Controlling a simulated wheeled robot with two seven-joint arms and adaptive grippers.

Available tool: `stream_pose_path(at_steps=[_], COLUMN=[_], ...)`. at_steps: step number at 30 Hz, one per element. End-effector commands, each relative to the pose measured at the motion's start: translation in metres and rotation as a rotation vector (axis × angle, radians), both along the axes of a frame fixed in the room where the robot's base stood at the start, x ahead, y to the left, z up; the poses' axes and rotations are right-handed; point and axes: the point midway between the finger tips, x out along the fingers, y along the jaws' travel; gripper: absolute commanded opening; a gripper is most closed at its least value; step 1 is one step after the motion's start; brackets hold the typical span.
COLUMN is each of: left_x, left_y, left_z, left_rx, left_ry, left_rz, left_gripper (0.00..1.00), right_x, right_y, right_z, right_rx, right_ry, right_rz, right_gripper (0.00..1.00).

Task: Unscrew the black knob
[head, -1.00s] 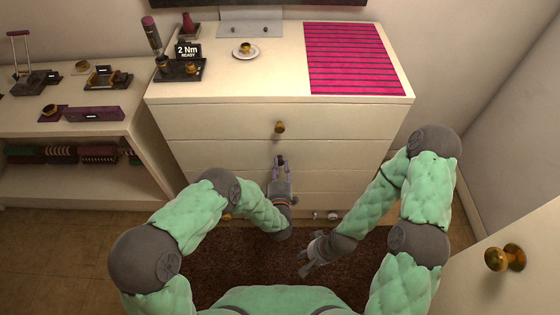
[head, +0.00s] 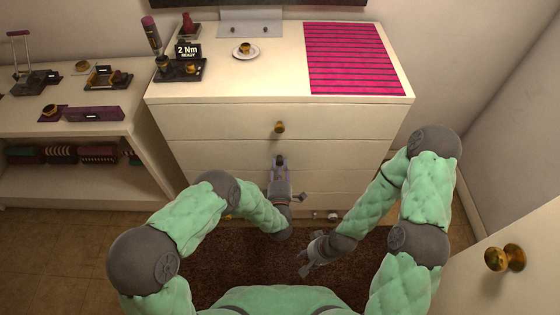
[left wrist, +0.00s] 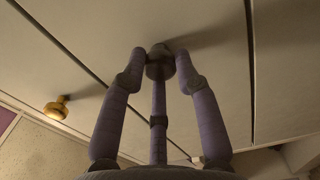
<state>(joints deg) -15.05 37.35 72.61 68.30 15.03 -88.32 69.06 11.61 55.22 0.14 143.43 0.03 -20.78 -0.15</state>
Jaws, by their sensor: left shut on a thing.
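The black knob (head: 281,160) is on the second drawer front of the white dresser, below a brass knob (head: 280,127). My left gripper (head: 280,165) reaches up to it. In the left wrist view the dark knob (left wrist: 159,62) sits between the fingertips of my left gripper (left wrist: 160,70), which are shut on it from both sides. Part of the knob is hidden by the fingers. My right gripper (head: 308,268) hangs low over the dark rug, away from the drawers. It is too small to tell its finger gap.
The dresser top holds a pink striped mat (head: 355,60), a cup on a saucer (head: 246,50) and a black tray (head: 180,70) with a "2 Nm READY" sign (head: 187,51). A shelf unit (head: 75,140) stands at left. A door with a brass knob (head: 505,258) is at lower right.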

Motion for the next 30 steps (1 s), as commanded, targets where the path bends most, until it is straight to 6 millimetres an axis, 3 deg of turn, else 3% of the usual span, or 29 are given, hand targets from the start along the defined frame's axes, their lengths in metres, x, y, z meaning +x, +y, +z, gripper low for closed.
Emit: stream_pose_path(at_steps=[5,16,25,26,27,30], left_x=[-0.0003,-0.0006,-0.0007,-0.0007,-0.0007,-0.0007], left_y=[0.0020,0.0019,0.0019,0.0019,0.0019,0.0015], left_z=[-0.0014,-0.0018,-0.0019,-0.0020,-0.0019,-0.0016], left_rx=[-0.029,-0.397,-0.439,-0.439,-0.439,-0.438], left_ry=[0.003,0.003,0.003,0.003,0.003,0.003], left_rz=[0.006,0.006,0.006,0.006,0.006,0.005], left_gripper=[0.00,0.00,0.00,0.34,0.39,0.39], right_x=[0.0000,0.0000,0.0000,0.0000,0.0000,0.0000], right_y=[0.0000,0.0000,0.0000,0.0000,0.0000,0.0000], right_z=[-0.0001,-0.0001,-0.0001,-0.0001,-0.0001,-0.0001], right_rx=[0.000,0.000,0.000,0.000,0.000,0.000], right_ry=[0.000,0.000,0.000,0.000,0.000,0.000], right_rz=[0.000,0.000,0.000,0.000,0.000,0.000], right_gripper=[0.40,0.40,0.40,0.40,0.40,0.40])
